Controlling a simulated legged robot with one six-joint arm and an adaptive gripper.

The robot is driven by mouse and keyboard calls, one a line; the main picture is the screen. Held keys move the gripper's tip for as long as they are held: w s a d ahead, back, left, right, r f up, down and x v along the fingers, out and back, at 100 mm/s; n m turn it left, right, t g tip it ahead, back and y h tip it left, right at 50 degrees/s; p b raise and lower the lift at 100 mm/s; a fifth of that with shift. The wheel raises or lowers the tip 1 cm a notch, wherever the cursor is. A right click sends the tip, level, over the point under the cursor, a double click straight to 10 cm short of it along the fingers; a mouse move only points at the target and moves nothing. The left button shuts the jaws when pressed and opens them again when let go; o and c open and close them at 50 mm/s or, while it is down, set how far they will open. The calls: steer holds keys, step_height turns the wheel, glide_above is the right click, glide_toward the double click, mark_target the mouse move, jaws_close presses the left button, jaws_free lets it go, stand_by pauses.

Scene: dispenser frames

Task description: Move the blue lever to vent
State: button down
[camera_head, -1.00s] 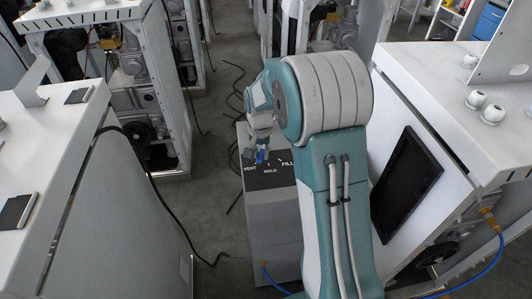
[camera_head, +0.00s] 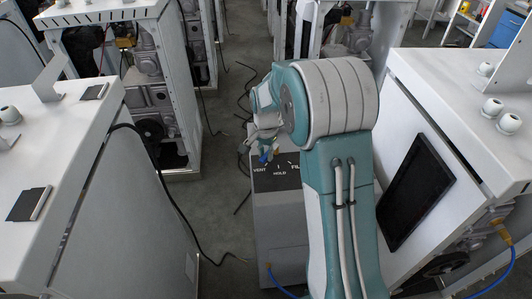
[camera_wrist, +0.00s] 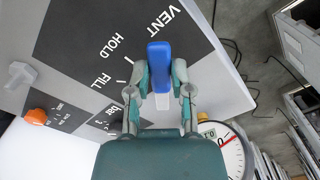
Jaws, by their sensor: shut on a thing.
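The blue lever (camera_wrist: 160,66) stands out from a dark panel (camera_wrist: 75,38) marked VENT, HOLD and FILL. In the wrist view its upper end lies close to the VENT mark, away from HOLD and FILL. My gripper (camera_wrist: 160,80) is shut on the lever, one finger on each side. In the head view the lever (camera_head: 266,156) is small, just above the VENT lettering on the panel (camera_head: 270,180). My gripper (camera_head: 262,140) is there too, its fingers small and partly hidden by my arm.
White cabinets (camera_head: 70,150) flank the aisle. Black cables (camera_head: 245,95) lie on the floor. A blue hose (camera_head: 282,287) runs by the dispenser base.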

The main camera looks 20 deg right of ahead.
mark_target(265, 155)
steer(key=c, duration=0.5)
jaws_free()
steer(key=shift+a+f, duration=0.1)
steer(key=shift+w+r, duration=0.1)
steer(key=shift+r, duration=5.9)
steer(key=s+a+r+n+t, duration=0.1)
steer(key=s+r+n, duration=0.25)
steer(key=s, duration=0.35)
steer(key=s+a+r+n+t, duration=0.2)
steer(key=s+r, duration=0.3)
steer(key=s, duration=0.2)
steer(key=s+n+t, duration=0.1)
steer(key=s, duration=0.3)
steer(key=s+a+f+n, duration=0.1)
steer(key=s+n, duration=0.1)
steer(key=s, duration=0.3)
steer(key=s+n+t, duration=0.1)
steer(key=s+n, duration=0.1)
steer(key=s, duration=0.3)
steer(key=shift+s+a+f+t, duration=0.1)
steer(key=shift+a+f+t, duration=0.1)
steer(key=shift+t, duration=0.1)
